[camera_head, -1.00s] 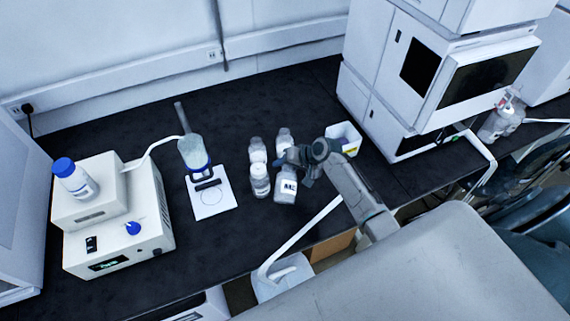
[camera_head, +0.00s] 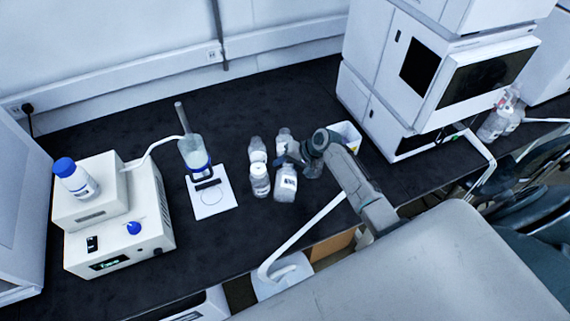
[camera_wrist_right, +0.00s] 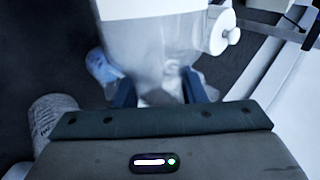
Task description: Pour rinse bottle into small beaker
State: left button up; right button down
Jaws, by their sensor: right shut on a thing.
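My right gripper (camera_head: 290,156) is at the right side of a cluster of clear bottles on the dark bench. In the right wrist view the gripper (camera_wrist_right: 158,92) is shut on a translucent bottle (camera_wrist_right: 155,45) between its two fingers. I cannot tell which bottle is the rinse bottle. My left gripper is not in view.
Other bottles (camera_head: 260,181) stand close by on the left. A white box unit (camera_head: 115,215) is at far left.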

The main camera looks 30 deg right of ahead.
jog(key=shift+s+a+r+n+t+h, duration=0.1)
jog(key=shift+s+n+t+h, duration=0.05)
jog(key=shift+n+t+h, duration=0.2)
jog(key=shift+r+n+t, duration=0.25)
jog(key=shift+t, duration=0.3)
jog(key=shift+r+n+t+h, duration=0.6)
jog(key=shift+r+t+h, duration=0.15)
jog(key=shift+r+t, duration=0.45)
jog(key=shift+a+f, duration=0.1)
